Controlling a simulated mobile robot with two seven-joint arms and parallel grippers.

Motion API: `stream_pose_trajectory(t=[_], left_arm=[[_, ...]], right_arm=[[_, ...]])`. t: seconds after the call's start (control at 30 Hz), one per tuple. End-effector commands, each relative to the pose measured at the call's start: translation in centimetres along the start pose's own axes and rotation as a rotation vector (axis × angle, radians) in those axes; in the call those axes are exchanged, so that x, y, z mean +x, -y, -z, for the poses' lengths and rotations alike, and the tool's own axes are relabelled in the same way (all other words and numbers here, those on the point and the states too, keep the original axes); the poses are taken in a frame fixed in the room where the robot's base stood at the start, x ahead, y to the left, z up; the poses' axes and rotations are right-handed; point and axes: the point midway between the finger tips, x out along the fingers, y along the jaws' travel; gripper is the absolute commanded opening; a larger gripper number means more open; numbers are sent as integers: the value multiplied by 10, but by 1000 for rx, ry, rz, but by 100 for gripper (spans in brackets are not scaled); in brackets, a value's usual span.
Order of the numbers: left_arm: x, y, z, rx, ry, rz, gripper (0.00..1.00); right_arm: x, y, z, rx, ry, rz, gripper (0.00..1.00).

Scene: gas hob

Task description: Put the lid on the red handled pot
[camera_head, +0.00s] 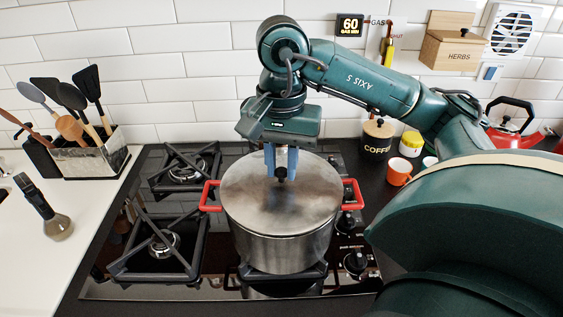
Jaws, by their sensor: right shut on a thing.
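The large steel pot (280,249) with red handles on its left and right sides stands on the front right part of the hob. A flat steel lid (250,205) lies over the pot's mouth and covers it, and I see no clear gap at the near rim. My right gripper (281,172) points straight down above the lid's middle. Its blue fingers are shut on the lid's dark knob (281,174). The far rim of the lid is partly hidden behind the gripper. My left gripper is not in view.
Black pan supports (160,245) and two bare burners fill the hob's left side. An orange mug (398,172), a coffee jar (377,140) and a red kettle (508,128) stand at right.

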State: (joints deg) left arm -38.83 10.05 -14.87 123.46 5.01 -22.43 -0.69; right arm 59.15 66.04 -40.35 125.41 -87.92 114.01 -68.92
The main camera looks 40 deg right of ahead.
Motion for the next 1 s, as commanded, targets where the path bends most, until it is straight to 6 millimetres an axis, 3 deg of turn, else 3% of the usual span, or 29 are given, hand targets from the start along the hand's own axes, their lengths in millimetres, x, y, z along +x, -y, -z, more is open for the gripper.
stream_pose_trajectory(t=[0.43,0.47,0.5,0.73,0.9,1.0], left_arm=[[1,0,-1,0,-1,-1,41],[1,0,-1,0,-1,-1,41],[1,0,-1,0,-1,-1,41],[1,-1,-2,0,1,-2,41],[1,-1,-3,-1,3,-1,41],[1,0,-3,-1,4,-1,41]], right_arm=[[0,0,0,0,0,1,0],[0,0,0,0,0,1,23],[0,0,0,0,0,1,26],[0,0,0,0,0,1,45],[0,0,0,0,0,0,46],[1,0,0,0,0,-1,54]])
